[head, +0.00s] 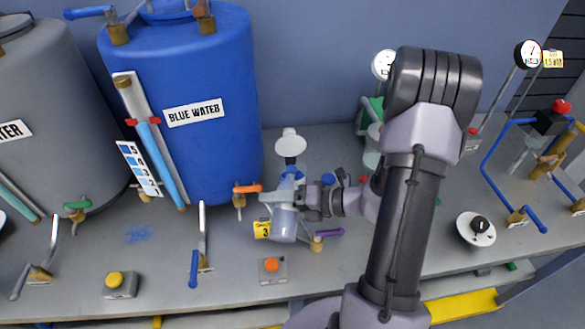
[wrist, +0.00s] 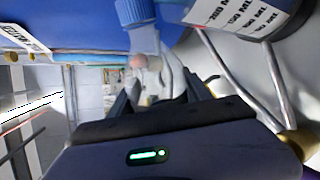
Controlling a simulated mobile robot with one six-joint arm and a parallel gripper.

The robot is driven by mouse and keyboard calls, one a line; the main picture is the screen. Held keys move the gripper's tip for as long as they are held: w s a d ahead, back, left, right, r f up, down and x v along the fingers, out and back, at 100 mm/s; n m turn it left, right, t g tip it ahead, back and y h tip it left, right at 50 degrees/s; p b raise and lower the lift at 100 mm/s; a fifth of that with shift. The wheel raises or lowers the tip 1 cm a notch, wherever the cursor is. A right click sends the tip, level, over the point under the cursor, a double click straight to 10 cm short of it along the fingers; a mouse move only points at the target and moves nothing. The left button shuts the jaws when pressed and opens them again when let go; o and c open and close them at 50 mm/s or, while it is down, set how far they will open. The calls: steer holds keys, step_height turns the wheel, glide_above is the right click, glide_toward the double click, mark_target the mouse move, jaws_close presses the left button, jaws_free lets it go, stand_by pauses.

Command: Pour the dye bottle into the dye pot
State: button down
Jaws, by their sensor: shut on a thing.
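My gripper (head: 300,197) is over the counter in front of the blue tank, at the middle of the head view. It is shut on a small pale, see-through bottle with a blue ribbed cap (wrist: 135,12), seen between the fingers in the wrist view. In the head view a blue part (head: 291,175) shows just above the fingers. A grey cylindrical vessel (head: 284,224) stands right below and left of the fingers. In the wrist view a vessel with ML marks (wrist: 238,18) sits at the upper right on thin metal legs. I cannot tell whether liquid is flowing; the bottle's mouth is unclear.
The blue water tank (head: 225,150) stands behind left, beside a grey tank (head: 60,110). A white round-topped thing (head: 290,143) stands behind.

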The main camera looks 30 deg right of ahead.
mark_target(279, 187)
stand_by(0.6)
